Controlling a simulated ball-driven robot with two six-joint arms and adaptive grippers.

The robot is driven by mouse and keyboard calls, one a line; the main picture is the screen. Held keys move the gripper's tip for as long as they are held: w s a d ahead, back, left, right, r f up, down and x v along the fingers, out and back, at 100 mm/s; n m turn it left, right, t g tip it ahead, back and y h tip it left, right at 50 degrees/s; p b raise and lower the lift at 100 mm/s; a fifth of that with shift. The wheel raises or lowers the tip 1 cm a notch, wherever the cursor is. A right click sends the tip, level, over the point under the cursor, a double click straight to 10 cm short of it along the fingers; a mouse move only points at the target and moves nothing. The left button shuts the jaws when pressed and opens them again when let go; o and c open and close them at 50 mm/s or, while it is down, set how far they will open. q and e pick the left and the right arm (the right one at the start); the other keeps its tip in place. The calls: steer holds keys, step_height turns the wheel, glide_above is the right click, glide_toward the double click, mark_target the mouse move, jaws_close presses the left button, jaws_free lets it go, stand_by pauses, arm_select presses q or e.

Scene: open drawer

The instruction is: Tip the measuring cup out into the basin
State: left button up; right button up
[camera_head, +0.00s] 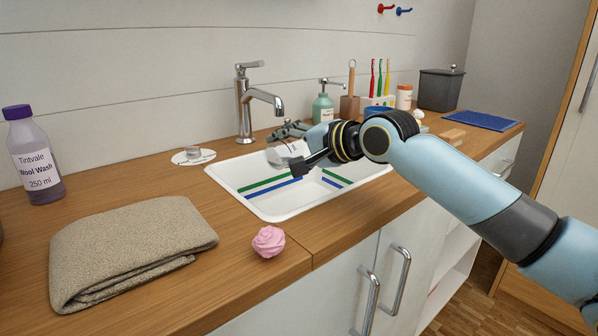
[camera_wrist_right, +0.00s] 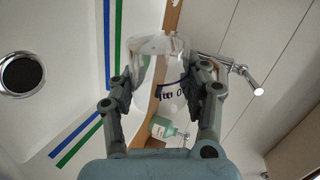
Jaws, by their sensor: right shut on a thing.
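The clear measuring cup (camera_head: 284,154) is above the white basin (camera_head: 262,205), towards its back left part. My right gripper (camera_head: 292,148) is shut on the cup. In the right wrist view the transparent cup (camera_wrist_right: 158,75) sits between the two fingers of the right gripper (camera_wrist_right: 162,92), with dark blue marks on its wall. It looks tilted, but the exact angle is unclear. I cannot tell whether it holds any liquid. The basin has green and blue stripes, and its round drain (camera_wrist_right: 22,74) shows in the wrist view. My left gripper is not in view.
A chrome tap (camera_head: 246,105) stands behind the basin. A green soap bottle (camera_head: 323,107), toothbrush holder (camera_head: 377,102) and dark bin (camera_head: 440,90) stand at the back right. A folded towel (camera_head: 130,245), pink puff (camera_head: 268,241) and wool wash bottle (camera_head: 34,160) occupy the left counter.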

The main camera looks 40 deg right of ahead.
mark_target(300, 143)
steer(key=shift+d+r+m+p, duration=0.2)
steer(key=shift+r+m+p, duration=0.25)
steer(key=shift+p, duration=0.7)
steer(key=shift+w+d+f+m+y+p, duration=0.1)
steer(key=shift+d+m+y+p, duration=0.1)
steer(key=shift+m+y+p, duration=0.5)
steer(key=shift+d+m+p, duration=0.15)
steer(key=shift+m+p, duration=0.2)
steer(key=shift+w+d+m+y, duration=0.1)
steer(key=shift+d+m+y, duration=0.1)
steer(key=shift+m+y, duration=0.2)
steer(key=shift+d+m+y, duration=0.25)
steer(key=shift+m+y, duration=0.15)
steer(key=shift+m, duration=0.3)
steer(key=m, duration=0.1)
steer(key=d+m+y+b, duration=0.1)
steer(key=m+y+b, duration=0.1)
steer(key=m, duration=0.1)
steer(key=shift+w+d+f, duration=0.2)
steer(key=shift+f, duration=0.05)
steer(key=shift+r, duration=0.1)
